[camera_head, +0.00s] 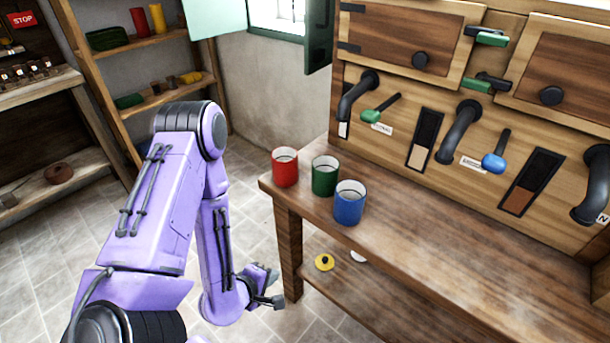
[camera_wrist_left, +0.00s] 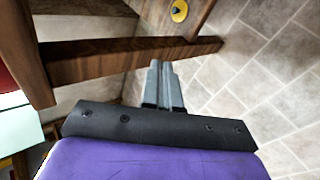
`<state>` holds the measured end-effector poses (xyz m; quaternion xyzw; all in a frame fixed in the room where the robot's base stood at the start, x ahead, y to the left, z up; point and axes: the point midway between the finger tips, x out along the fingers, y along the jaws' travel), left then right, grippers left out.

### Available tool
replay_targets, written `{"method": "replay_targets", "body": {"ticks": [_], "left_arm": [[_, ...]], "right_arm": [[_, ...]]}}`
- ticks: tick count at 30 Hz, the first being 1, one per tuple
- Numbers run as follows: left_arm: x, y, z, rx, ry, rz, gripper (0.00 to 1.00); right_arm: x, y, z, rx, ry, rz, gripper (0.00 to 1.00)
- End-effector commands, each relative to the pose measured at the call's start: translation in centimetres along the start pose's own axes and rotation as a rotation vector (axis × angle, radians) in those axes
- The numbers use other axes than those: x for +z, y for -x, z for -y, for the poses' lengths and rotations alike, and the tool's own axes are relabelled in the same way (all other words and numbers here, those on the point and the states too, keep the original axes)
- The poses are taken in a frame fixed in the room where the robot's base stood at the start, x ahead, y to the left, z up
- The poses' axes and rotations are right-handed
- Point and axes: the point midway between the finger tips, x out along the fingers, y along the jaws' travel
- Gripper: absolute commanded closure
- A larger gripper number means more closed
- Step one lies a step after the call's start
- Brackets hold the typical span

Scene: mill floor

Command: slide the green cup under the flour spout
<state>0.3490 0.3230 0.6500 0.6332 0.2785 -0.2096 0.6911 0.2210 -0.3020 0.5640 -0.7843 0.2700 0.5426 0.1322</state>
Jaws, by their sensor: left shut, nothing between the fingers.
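The green cup (camera_head: 324,176) stands upright on the wooden counter (camera_head: 430,245), between the red cup (camera_head: 285,167) and the blue cup (camera_head: 349,203), near the counter's left end. Three dark curved spouts come out of the cabinet front: a left one (camera_head: 357,95), a middle one (camera_head: 459,131) and a right one (camera_head: 592,186). Their labels are too small to read surely, so I cannot tell which is flour. My left gripper (camera_head: 274,287) is below and left of the cups, beside the counter leg, touching no cup. Its fingers (camera_wrist_left: 160,75) are together and empty in the left wrist view.
A green-handled lever (camera_head: 381,108) and a blue-handled lever (camera_head: 495,158) sit on the cabinet front. A yellow round object (camera_head: 324,262) lies on the lower shelf. The counter right of the blue cup is clear. Wall shelves (camera_head: 150,100) stand behind my arm.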

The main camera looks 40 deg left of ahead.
Motion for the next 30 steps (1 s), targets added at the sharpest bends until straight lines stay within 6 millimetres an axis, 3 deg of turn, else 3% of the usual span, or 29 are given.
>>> {"method": "replay_targets", "body": {"ticks": [1,3,6,9,14,24,26,30], "left_arm": [[0.0,2.0,-4.8,0.126,0.282,0.056,1.0],[0.2,4.0,-9.2,0.27,0.658,0.189,1.0],[0.7,6.8,-13.6,0.393,1.073,0.401,1.0],[1.0,8.7,-15.7,0.441,1.316,0.559,1.0],[1.3,8.5,-16.7,0.451,1.412,0.642,1.0],[2.4,2.8,-20.7,0.452,1.402,0.642,1.0],[2.5,2.3,-22.1,0.447,1.405,0.635,1.0],[2.9,0.3,-23.8,0.446,1.405,0.634,1.0]], "right_arm": [[-0.9,2.2,-0.2,0.0,0.0,0.0,0.57],[-1.4,3.3,-0.3,0.0,0.0,0.0,0.57],[-1.8,4.3,-0.4,0.0,0.0,0.0,0.57],[-1.9,4.8,-0.4,0.0,0.0,0.0,0.57],[-1.6,3.9,-0.3,0.0,0.0,0.0,0.57],[0.7,-1.6,0.1,0.0,0.0,0.0,0.57],[0.2,-0.5,0.0,0.0,0.0,0.001,0.57],[0.1,-0.3,0.0,0.0,0.0,0.0,0.57]]}}
